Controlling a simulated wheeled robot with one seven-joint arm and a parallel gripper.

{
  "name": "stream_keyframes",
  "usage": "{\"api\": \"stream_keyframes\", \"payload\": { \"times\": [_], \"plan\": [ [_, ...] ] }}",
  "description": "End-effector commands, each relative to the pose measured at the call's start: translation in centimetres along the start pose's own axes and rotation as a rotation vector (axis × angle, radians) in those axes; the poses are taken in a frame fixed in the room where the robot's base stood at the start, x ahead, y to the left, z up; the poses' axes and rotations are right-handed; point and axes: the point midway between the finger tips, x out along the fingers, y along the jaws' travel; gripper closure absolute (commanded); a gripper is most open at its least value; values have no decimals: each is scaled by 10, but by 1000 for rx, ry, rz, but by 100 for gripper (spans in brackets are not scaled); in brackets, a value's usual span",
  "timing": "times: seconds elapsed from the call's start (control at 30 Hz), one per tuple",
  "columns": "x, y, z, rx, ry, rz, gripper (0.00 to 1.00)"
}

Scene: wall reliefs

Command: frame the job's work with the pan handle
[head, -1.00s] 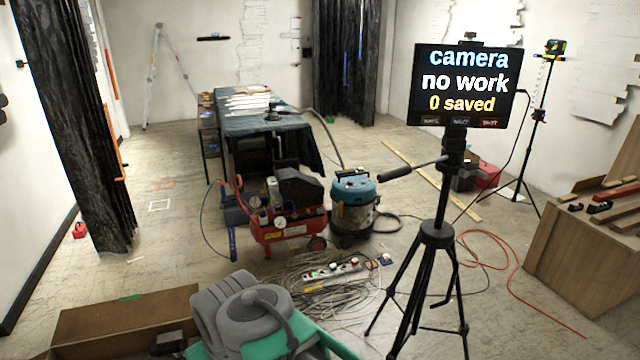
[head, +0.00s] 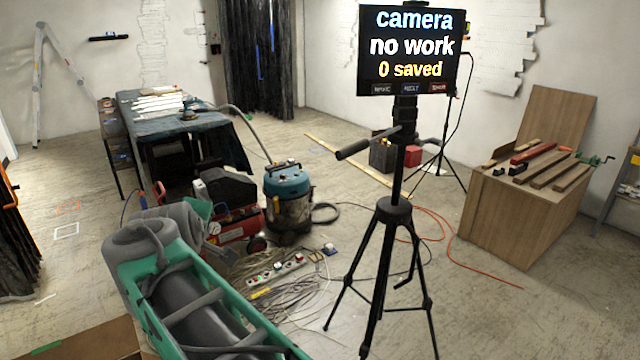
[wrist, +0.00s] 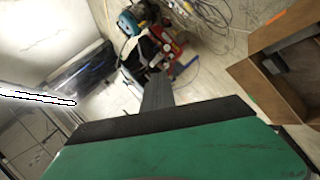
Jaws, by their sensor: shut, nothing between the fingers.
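A camera screen (head: 412,50) stands on a black tripod (head: 394,215) right of the middle in the head view. It reads "camera", "no work" and "0 saved". My green and grey arm fills the lower left, well apart from the handle. My gripper (wrist: 157,88) shows in the wrist view as a dark, narrow pair of fingers, shut and empty. The tripod and handle are not visible in the wrist view.
A red compressor (head: 236,226), a blue-topped vacuum (head: 288,195) and tangled cables with a power strip (head: 277,279) lie left of the tripod. A wooden bench (head: 520,215) with clamps stands at right. An orange hose crosses the floor between. The floor at front right is clear.

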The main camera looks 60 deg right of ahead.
Motion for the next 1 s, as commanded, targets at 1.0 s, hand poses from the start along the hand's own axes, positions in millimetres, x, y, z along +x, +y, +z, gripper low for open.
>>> {"api": "stream_keyframes", "payload": {
  "times": [1.0],
  "plan": [
    [57, 218, 204, -582, -580, 415, 100]
  ]
}}
